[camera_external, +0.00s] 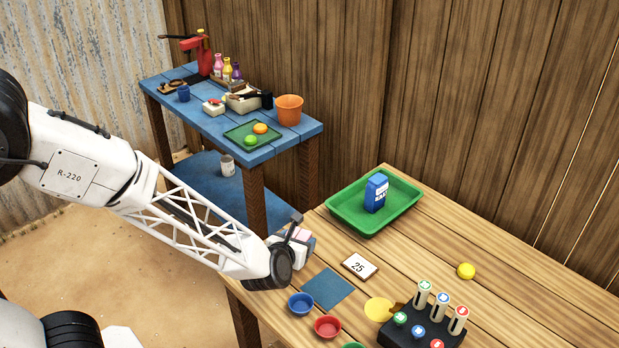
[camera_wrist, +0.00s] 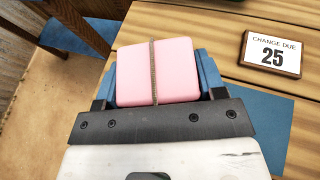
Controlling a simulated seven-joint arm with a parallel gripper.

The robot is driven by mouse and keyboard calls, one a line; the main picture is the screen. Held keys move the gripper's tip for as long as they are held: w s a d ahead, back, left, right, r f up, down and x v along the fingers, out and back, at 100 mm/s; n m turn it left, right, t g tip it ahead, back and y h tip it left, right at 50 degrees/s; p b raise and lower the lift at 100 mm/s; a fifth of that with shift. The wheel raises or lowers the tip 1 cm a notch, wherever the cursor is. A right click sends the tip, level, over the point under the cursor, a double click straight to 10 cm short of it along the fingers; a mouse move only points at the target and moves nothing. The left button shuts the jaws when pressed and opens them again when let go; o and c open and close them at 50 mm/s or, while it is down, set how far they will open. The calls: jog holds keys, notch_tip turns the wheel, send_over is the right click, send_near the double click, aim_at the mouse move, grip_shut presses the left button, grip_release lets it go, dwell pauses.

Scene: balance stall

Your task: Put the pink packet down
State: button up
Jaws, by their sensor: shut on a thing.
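The pink packet (camera_wrist: 178,72) has a brown string tied round its middle. My gripper (camera_wrist: 157,82) is shut on it, with a blue finger on each side in the wrist view. In the external view my gripper (camera_external: 292,247) is over the near left edge of the wooden table, and only a small part of the pink packet (camera_external: 302,235) shows there. How far the packet is above the table is hard to tell. A blue square mat (camera_external: 327,289) lies on the table close by; part of it also shows in the wrist view (camera_wrist: 272,118).
A "CHANGE DUE 25" card (camera_external: 359,266) lies beyond the mat. A green tray (camera_external: 345,222) holds a blue packet (camera_external: 376,191). Blue (camera_external: 301,304) and red (camera_external: 327,327) bowls and a black token rack (camera_external: 428,330) stand nearer. Bare wood lies right of the tray.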

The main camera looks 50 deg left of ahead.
jog(key=shift+w, duration=0.55)
jog(key=shift+s+f, duration=0.1)
jog(key=shift+f, duration=1.7)
jog(key=shift+f, duration=0.1)
jog(key=o, duration=1)
jog(key=shift+s+d+r, duration=0.25)
jog(key=shift+s+r, duration=0.05)
jog(key=shift+s, duration=0.15)
jog(key=v, duration=1.1)
jog(key=shift+a, duration=0.1)
